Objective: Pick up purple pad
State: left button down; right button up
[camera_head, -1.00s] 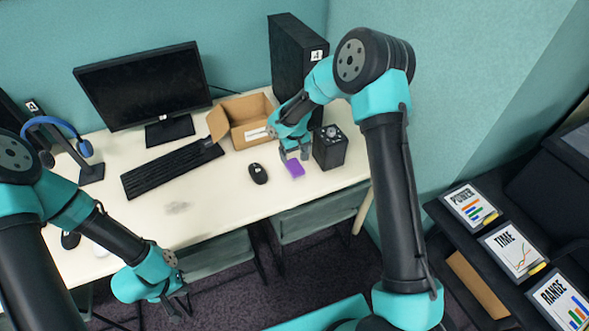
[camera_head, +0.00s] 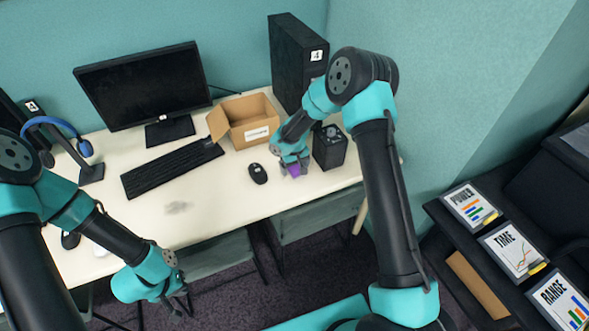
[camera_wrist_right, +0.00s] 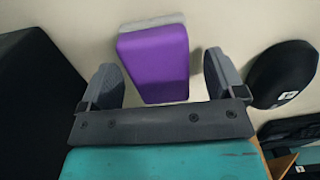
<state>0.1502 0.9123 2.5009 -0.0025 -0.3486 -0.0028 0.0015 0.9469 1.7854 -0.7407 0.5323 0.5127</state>
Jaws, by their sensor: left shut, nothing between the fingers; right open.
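The purple pad (camera_head: 294,171) lies on the white desk (camera_head: 215,205), mostly covered by my right gripper in the head view. In the right wrist view the purple pad (camera_wrist_right: 154,62) shows a purple body with a grey strip along its far end. My right gripper (camera_head: 292,172) is open, with one finger on each side of the pad. In the right wrist view its fingers (camera_wrist_right: 160,82) stand apart from the pad, with a gap on both sides. My left gripper (camera_head: 176,306) is shut and empty, in front of the desk's front edge.
A black box (camera_head: 330,150) stands close right of the right gripper. A black mouse (camera_head: 258,173) lies to its left. An open cardboard box (camera_head: 256,138), keyboard (camera_head: 172,168) and monitor (camera_head: 141,84) are behind.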

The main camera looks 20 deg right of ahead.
jog(key=shift+f, duration=0.15)
dwell(0.3)
jog(key=c, duration=1)
